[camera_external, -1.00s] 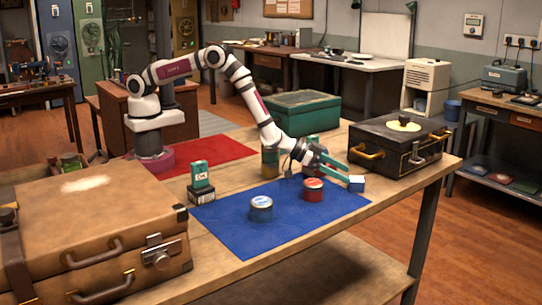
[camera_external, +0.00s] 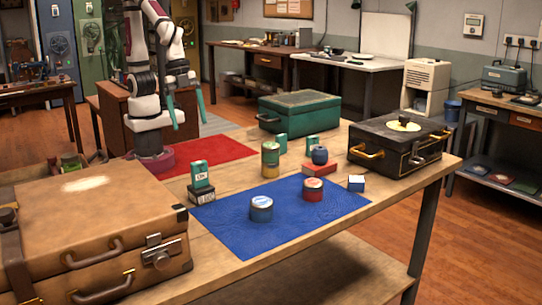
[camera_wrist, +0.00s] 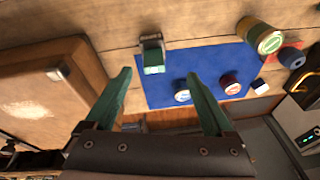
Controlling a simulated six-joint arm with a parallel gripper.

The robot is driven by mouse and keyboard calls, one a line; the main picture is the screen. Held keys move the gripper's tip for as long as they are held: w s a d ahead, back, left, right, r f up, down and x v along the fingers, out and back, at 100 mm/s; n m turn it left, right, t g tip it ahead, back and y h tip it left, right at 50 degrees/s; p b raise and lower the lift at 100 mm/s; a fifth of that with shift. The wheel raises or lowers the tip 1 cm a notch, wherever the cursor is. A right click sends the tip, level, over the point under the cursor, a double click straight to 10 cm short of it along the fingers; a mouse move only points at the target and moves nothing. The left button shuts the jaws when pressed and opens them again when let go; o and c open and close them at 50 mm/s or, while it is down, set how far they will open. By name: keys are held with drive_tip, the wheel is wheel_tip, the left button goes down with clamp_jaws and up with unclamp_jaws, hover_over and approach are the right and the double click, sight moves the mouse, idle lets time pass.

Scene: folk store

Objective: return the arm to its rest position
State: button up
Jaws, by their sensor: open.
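My gripper (camera_external: 189,122) is raised beside my base at the back left, folded back and well above the table. Its two green fingers point down and stand apart with nothing between them. In the wrist view the open gripper (camera_wrist: 158,73) looks over the table from above, with both fingers empty. My upright arm stands over the pink base near the red mat (camera_external: 215,153).
The blue mat (camera_external: 255,235) holds a blue tin (camera_external: 261,209) and a red tin (camera_external: 313,190). Stacked tins (camera_external: 270,160), a blue jar (camera_external: 320,154) on a red box (camera_external: 319,168) and a small blue box (camera_external: 356,183) stand nearby. Cases (camera_external: 90,225) flank them.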

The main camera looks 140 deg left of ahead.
drive_tip(key=s+r+m+g+y, duration=0.1)
drive_tip(key=s+m+g, duration=0.2)
drive_tip(key=s, duration=1)
drive_tip(key=shift+s+d+r, duration=0.25)
drive_tip(key=shift+s+r, duration=0.1)
drive_tip(key=shift+s, duration=0.05)
